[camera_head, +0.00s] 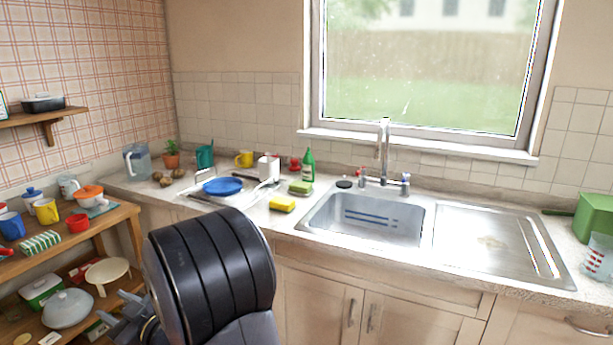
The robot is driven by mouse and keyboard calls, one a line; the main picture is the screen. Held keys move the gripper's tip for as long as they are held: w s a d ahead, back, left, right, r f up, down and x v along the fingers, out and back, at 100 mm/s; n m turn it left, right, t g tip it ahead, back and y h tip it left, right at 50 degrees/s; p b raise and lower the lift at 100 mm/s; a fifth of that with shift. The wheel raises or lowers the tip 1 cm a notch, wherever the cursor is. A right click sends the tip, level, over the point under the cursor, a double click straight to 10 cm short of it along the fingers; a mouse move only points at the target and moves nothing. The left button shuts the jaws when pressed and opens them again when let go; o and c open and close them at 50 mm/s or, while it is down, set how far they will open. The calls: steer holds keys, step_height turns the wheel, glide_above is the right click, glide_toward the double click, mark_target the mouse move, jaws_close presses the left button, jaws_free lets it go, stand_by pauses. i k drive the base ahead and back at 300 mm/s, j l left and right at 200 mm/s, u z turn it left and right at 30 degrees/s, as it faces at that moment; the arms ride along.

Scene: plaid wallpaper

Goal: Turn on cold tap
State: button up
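The tap (384,140) stands upright at the back of the sink, below the window. It has a tall chrome spout and a small handle on each side. The left handle (362,173) shows a hint of red. The right handle (405,182) is chrome, and any cold mark on it is too small to tell. My gripper (122,318) is at the lower left, partly hidden behind my black arm link. It is far from the tap, beside the low shelf. Its fingers are too covered to tell open from shut.
The metal sink (425,225) has a basin at left and a drainer at right. A green bottle (308,165), yellow sponge (282,204) and blue plate (222,186) stand left of it. A green box (594,217) is at right. A wooden shelf (118,220) holds crockery at left.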

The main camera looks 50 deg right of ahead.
mark_target(405, 175)
steer(key=z, duration=0.45)
steer(key=i+l+z, duration=0.1)
steer(key=z, duration=0.8)
steer(key=i+z, duration=0.15)
steer(key=z, duration=0.35)
steer(key=i+z, duration=0.35)
steer(key=i+j+z, duration=0.1)
steer(key=z, duration=0.25)
steer(key=i+j+z, duration=0.2)
steer(key=z, duration=0.15)
steer(key=i+j, duration=0.25)
steer(key=j, duration=0.15)
steer(key=i+j, duration=0.3)
steer(key=j, duration=0.05)
